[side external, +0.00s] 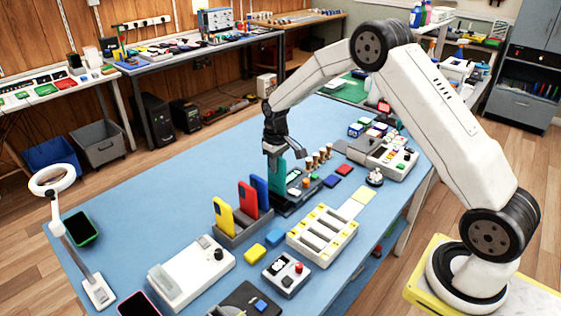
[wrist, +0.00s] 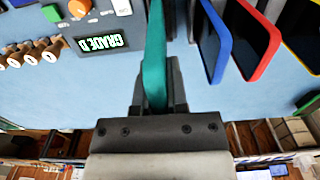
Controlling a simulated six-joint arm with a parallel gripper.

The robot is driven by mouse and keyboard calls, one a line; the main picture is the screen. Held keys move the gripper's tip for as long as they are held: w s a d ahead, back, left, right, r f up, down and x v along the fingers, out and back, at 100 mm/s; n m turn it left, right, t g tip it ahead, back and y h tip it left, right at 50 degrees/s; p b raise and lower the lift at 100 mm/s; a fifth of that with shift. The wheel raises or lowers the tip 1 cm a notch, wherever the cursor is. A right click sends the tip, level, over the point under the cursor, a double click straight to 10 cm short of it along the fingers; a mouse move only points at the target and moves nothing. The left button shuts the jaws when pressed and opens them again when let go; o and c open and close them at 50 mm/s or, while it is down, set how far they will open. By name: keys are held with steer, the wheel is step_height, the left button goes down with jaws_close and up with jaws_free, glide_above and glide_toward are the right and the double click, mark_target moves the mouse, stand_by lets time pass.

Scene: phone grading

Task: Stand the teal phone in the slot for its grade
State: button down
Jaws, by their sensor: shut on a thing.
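A grey holder (side external: 243,234) bears a yellow phone (side external: 222,217), a red phone (side external: 247,199) and a blue phone (side external: 260,190), upright close to my gripper. Wooden pegs (side external: 318,160) stand behind. The mat's left part is mostly clear.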

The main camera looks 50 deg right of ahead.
steer(key=shift+r, duration=0.15)
step_height(320, 180, up, 13)
steer(key=w+a, duration=0.2)
steer(key=a, duration=1.3)
step_height(320, 180, down, 11)
steer(key=shift+s+r, duration=0.15)
steer(key=shift+s, duration=0.1)
steer(key=shift+d+f, duration=0.1)
steer(key=shift+f, duration=0.1)
steer(key=shift+f, duration=1.4)
steer(key=shift+f, duration=2)
stand_by(1.4)
